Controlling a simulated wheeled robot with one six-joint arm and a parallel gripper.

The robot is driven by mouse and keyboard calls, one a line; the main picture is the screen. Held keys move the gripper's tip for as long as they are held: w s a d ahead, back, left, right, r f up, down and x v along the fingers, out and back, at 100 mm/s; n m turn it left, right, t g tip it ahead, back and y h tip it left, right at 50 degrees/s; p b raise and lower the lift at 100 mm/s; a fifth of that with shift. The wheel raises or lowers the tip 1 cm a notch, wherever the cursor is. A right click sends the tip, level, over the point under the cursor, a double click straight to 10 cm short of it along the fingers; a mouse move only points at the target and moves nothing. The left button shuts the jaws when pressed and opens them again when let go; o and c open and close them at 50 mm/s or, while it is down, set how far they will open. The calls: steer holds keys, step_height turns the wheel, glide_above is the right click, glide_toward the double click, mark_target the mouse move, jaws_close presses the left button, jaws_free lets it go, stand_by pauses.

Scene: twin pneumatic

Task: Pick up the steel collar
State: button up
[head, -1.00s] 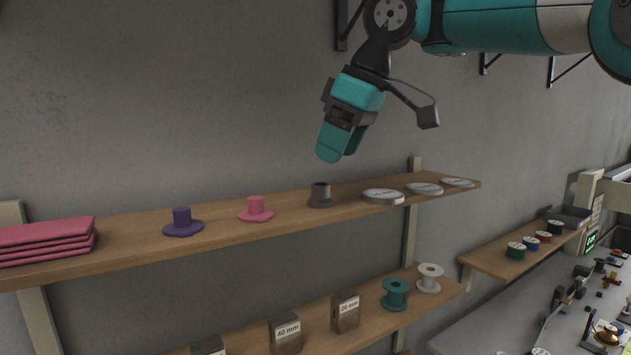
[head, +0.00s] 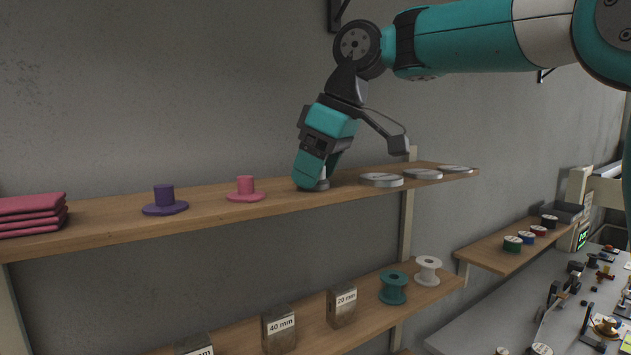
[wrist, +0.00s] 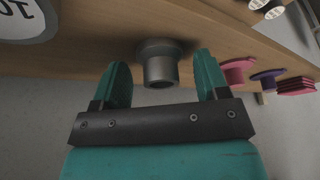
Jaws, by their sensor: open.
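The steel collar is a grey flanged cylinder standing on the upper wooden shelf. In the wrist view the steel collar (wrist: 158,65) sits between my two teal fingers, its flange against the shelf board. My gripper (wrist: 163,82) is open, with a gap showing on both sides of the collar. In the head view my gripper (head: 317,184) has come down to the shelf at the collar (head: 325,184). Its near finger hides most of the collar there.
On the upper shelf (head: 115,229), a pink collar (head: 246,188) and a purple collar (head: 165,199) stand left, beyond them folded pink cloths (head: 32,214). Grey discs (head: 381,180) lie to the right. The lower shelf holds labelled blocks (head: 279,329) and spools (head: 393,288).

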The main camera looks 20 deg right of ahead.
steer(key=c, duration=0.9)
steer(key=shift+r, duration=0.1)
